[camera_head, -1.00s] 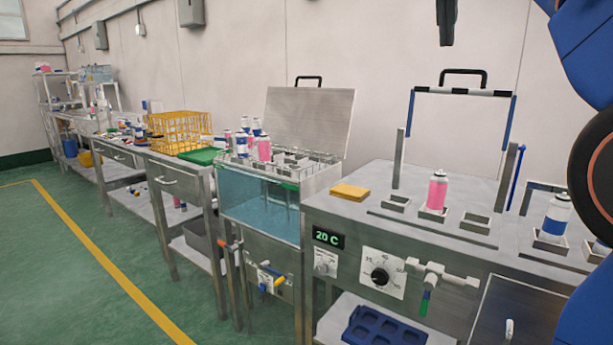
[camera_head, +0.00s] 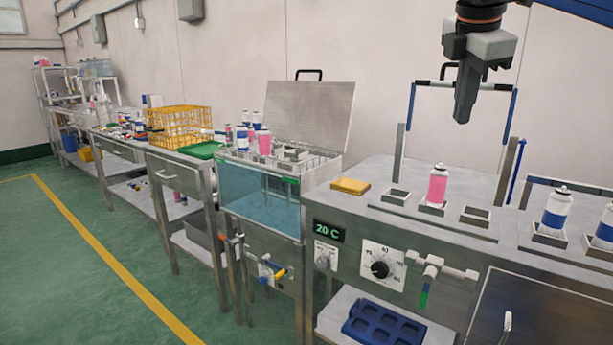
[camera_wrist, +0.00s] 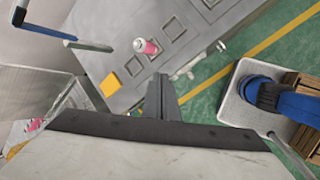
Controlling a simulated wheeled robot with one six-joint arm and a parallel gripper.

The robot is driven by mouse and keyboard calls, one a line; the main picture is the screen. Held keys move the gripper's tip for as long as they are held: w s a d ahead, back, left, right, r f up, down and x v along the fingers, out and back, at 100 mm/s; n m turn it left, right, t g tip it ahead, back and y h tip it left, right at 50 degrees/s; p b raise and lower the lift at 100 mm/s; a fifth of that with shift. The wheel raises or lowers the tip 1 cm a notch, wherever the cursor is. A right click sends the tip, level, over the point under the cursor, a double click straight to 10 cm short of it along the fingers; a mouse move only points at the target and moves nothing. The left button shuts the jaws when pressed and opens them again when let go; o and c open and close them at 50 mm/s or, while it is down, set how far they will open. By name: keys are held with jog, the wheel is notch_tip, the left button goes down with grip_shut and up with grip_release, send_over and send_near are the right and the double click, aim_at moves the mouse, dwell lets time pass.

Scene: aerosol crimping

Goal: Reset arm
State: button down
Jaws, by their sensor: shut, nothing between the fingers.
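My gripper (camera_head: 464,105) hangs above the steel bench in the head view, its fingers together and pointing down, with nothing in them. The fingers (camera_wrist: 162,88) also show shut in the wrist view. A pink can (camera_head: 437,186) stands upright in the middle square holder of the bench, below and a little left of my gripper and apart from it. The pink can (camera_wrist: 145,47) also shows in the wrist view. A black-topped frame with blue arms (camera_head: 461,88) stands raised behind my gripper.
Blue-and-white cans (camera_head: 553,212) stand in holders at the right. A yellow sponge-like block (camera_head: 350,187) lies on the bench's left. A water bath (camera_head: 260,195) with its lid (camera_head: 310,115) raised holds several cans. A yellow basket (camera_head: 178,125) stands farther left.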

jog(key=s+f+m, duration=0.6)
jog(key=f, duration=0.7)
jog(key=s+f+m+y, duration=0.1)
jog(key=s+f+m, duration=0.5)
jog(key=f, duration=0.8)
jog(key=s+f+m+y, duration=0.1)
jog(key=s+f+m, duration=0.5)
jog(key=f, duration=0.7)
jog(key=shift+s+f+m, duration=0.25)
jog(key=shift+s+m, duration=0.15)
jog(key=shift+s, duration=0.2)
